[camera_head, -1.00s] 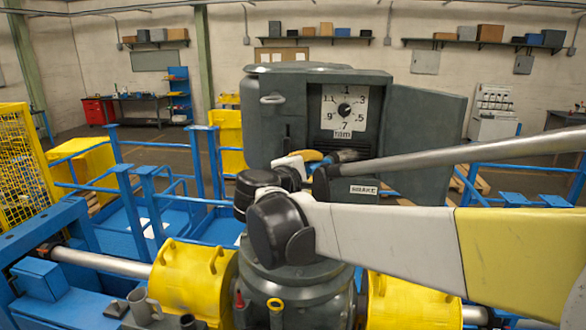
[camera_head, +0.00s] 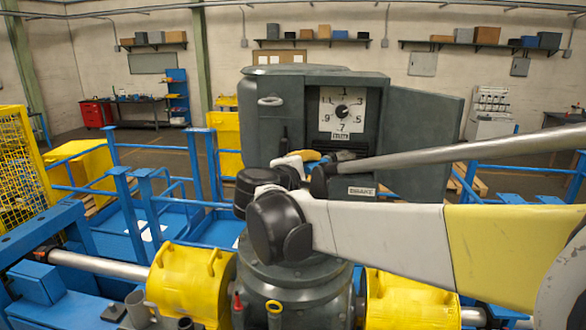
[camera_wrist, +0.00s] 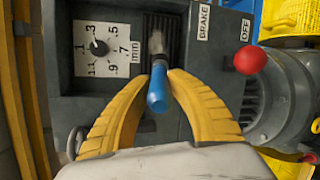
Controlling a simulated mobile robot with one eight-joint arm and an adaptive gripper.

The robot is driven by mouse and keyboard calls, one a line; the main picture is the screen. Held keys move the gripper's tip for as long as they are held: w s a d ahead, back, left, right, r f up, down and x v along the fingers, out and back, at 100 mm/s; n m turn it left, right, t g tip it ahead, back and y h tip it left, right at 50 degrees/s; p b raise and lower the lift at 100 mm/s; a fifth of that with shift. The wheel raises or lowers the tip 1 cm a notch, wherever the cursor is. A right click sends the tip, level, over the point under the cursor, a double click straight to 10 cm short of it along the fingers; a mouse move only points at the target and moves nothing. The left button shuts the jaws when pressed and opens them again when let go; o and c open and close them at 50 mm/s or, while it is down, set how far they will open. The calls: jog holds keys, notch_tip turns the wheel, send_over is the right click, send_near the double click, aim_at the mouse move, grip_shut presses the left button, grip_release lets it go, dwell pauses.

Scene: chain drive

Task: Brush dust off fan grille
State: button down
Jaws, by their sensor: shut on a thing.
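My gripper (camera_wrist: 158,82) has two yellow fingers and is shut on a brush with a blue handle (camera_wrist: 157,92). In the wrist view the brush's pale bristles (camera_wrist: 156,42) lie over the dark slatted fan grille (camera_wrist: 172,30), beside the dial; I cannot tell how firmly they touch. In the head view the grille (camera_head: 352,153) shows below the dial on the grey cabinet, partly hidden by my arm. My gripper (camera_head: 318,156) is in front of its left part there. Dust on the slats is too small to make out.
The grey cabinet (camera_head: 272,130) has an open door (camera_head: 425,135) on the right. A white dial (camera_head: 342,110) sits above the grille. In the wrist view a red knob (camera_wrist: 250,60) and a grey motor (camera_wrist: 283,100) are to the right. Blue railings (camera_head: 130,205) surround the machine.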

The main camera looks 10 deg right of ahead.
jog(key=shift+w, duration=0.15)
jog(key=shift+s+d, duration=1.15)
jog(key=shift+d, duration=2.5)
jog(key=shift+w+a+b, duration=0.25)
jog(key=shift+w+a, duration=0.15)
jog(key=shift+a, duration=0.85)
jog(key=shift+w+a+b, duration=0.25)
jog(key=shift+w+a, duration=0.1)
jog(key=shift+a, duration=0.85)
jog(key=shift+w+a+b, duration=0.25)
jog(key=shift+w+a, duration=0.15)
jog(key=shift+a, duration=0.85)
jog(key=shift+d, duration=0.1)
jog(key=shift+s, duration=0.15)
